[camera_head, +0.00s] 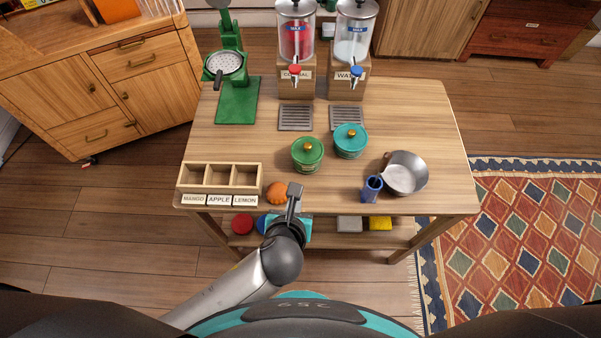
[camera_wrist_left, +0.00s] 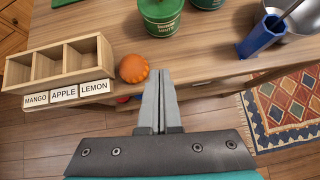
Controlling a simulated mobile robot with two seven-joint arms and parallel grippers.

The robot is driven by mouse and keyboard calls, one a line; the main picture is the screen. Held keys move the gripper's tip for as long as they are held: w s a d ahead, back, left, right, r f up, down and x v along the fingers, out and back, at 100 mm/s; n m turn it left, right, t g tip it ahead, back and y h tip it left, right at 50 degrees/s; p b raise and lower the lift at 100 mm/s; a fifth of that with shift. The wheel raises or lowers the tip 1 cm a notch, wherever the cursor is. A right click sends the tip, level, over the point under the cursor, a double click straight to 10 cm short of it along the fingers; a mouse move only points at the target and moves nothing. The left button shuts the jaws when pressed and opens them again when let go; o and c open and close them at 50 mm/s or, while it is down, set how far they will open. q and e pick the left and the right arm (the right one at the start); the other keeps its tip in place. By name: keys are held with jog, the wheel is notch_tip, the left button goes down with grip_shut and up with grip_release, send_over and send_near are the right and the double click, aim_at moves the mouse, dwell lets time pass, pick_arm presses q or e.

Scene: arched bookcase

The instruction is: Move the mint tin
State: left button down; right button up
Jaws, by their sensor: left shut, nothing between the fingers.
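The green tin (camera_head: 307,155) with a gold knob stands upright on the table, near its middle. In the left wrist view the green tin (camera_wrist_left: 160,14) is at the top, cut off by the edge, with a label that seems to read mints. A teal tin (camera_head: 350,141) with a gold knob stands just right of it; its lower part (camera_wrist_left: 207,4) shows in the left wrist view. My left gripper (camera_head: 295,188) is shut and empty at the table's front edge, in front of the green tin and apart from it. My right gripper is not in view.
An orange fruit (camera_head: 277,193) lies just left of my left gripper. A wooden three-compartment box (camera_head: 220,178) is further left. A blue cup (camera_head: 371,188) and a grey pan (camera_head: 405,173) stand to the right. Two dispensers (camera_head: 297,77) are at the back.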

aim_at(302, 160)
pick_arm(q)
jog(key=b+x, duration=0.2)
jog(key=x, duration=0.5)
jog(key=shift+w+f+b, duration=0.2)
jog(key=shift+f+b, duration=0.1)
jog(key=shift+b, duration=0.1)
jog(key=w, duration=0.3)
jog(key=shift+w+d+f+b, duration=0.15)
jog(key=shift+w+d+b, duration=0.05)
jog(key=shift+b, duration=0.2)
jog(key=shift+w, duration=0.5)
jog(key=shift+d, duration=0.1)
jog(key=shift+w+r+p, duration=0.2)
jog(key=shift+w+p, duration=0.35)
jog(key=shift+w, duration=0.2)
jog(key=w+p, duration=0.1)
jog(key=w, duration=0.2)
jog(key=shift+d+f, duration=0.1)
jog(key=shift+d, duration=0.05)
jog(key=shift+w, duration=0.55)
